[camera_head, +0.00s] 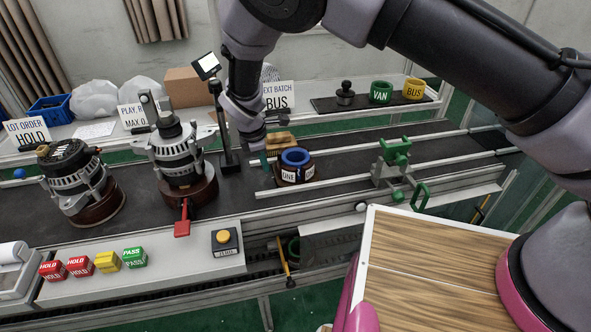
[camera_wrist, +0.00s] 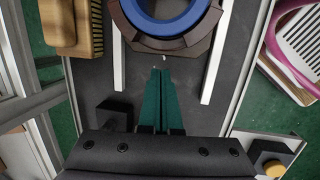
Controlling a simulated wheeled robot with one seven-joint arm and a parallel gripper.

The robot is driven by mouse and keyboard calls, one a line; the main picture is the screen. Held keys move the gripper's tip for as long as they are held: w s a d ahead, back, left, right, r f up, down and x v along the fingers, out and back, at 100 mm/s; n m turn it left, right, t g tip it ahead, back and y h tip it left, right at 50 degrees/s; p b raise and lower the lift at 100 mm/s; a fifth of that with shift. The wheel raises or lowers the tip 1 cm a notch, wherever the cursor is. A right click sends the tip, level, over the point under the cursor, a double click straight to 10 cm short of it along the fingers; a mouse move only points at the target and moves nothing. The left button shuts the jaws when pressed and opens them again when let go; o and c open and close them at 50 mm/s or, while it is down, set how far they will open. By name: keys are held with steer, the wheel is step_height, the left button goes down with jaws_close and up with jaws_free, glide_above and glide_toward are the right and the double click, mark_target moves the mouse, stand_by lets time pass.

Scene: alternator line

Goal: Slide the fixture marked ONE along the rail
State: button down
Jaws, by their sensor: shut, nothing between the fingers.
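The fixture marked ONE (camera_head: 290,176) is a dark brown, angular base with a blue ring on top and white labels. It sits between two pale rails (camera_head: 345,181) on the dark belt. In the wrist view the fixture (camera_wrist: 206,40) is at the top, with the blue ring (camera_wrist: 150,23) inside it. My gripper (camera_head: 265,160) is low over the belt just left of the fixture. Its teal fingers (camera_wrist: 161,76) are shut and empty, with tips close to the fixture's near side.
A green clamp-like frame (camera_head: 395,152) stands across the rails to the right. A wooden brush (camera_head: 280,139) lies behind the fixture. A black post with a screen (camera_head: 226,125) and an alternator (camera_head: 178,150) stand left. The belt between fixture and green frame looks clear.

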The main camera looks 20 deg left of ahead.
steer(key=shift+w+d, duration=2.25)
steer(key=shift+d, duration=1.4)
steer(key=shift+w+d, duration=2.25)
steer(key=shift+d, duration=1.4)
steer(key=shift+w+d, duration=2.25)
steer(key=shift+d, duration=1.4)
steer(key=shift+s+a, duration=0.7)
steer(key=shift+a, duration=0.35)
steer(key=v, duration=0.8)
